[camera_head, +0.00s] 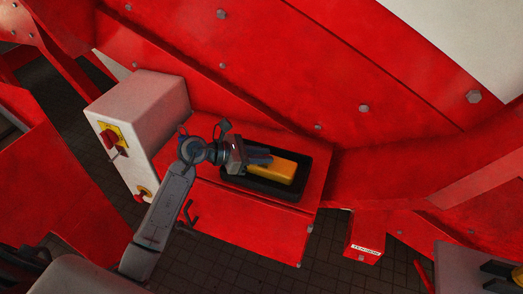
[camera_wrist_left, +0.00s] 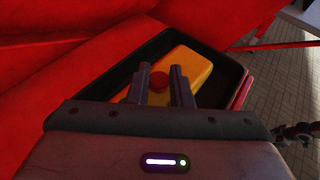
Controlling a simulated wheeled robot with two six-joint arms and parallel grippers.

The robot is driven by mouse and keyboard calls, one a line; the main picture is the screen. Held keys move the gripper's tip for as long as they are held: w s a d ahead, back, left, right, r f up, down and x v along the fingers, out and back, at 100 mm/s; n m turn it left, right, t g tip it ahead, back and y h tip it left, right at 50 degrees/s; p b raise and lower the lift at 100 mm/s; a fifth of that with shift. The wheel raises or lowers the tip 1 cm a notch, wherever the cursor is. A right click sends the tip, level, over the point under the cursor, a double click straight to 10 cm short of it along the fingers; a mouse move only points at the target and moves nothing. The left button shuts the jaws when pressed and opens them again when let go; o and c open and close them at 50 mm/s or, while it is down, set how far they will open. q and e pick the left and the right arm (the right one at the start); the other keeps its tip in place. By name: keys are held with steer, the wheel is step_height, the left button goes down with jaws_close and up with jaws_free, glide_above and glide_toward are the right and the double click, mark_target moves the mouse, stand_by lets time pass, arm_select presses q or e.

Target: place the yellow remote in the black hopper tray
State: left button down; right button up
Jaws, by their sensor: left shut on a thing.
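The yellow remote (camera_head: 276,168) is at the black hopper tray (camera_head: 262,191), within its rim in the head view. The remote also shows in the left wrist view (camera_wrist_left: 186,66), with a red round button between my fingers. My left gripper (camera_head: 262,156) reaches over the tray from the left and is shut on the remote near its left end. The fingers also show in the left wrist view (camera_wrist_left: 164,82). I cannot tell whether the remote touches the tray floor. The black tray (camera_wrist_left: 228,85) surrounds the remote in the wrist view. My right gripper is not clearly in view.
The tray sits on a red ledge (camera_head: 318,170) of a large red machine. A grey control box (camera_head: 155,110) with a red switch and a red button stands left of it. A red box with a white label (camera_head: 366,236) is at the lower right. Tiled floor lies below.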

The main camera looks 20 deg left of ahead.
arm_select(q)
steer(key=c, duration=1.3)
jaws_free()
steer(key=shift+f, duration=0.1)
steer(key=shift+s+a+b, duration=0.2)
steer(key=shift+a+b, duration=0.15)
steer(key=shift+a, duration=0.05)
steer(key=shift+b+v, duration=2.15)
steer(key=shift+v, duration=3.45)
steer(key=shift+d+r, duration=0.1)
steer(key=shift+r, duration=0.1)
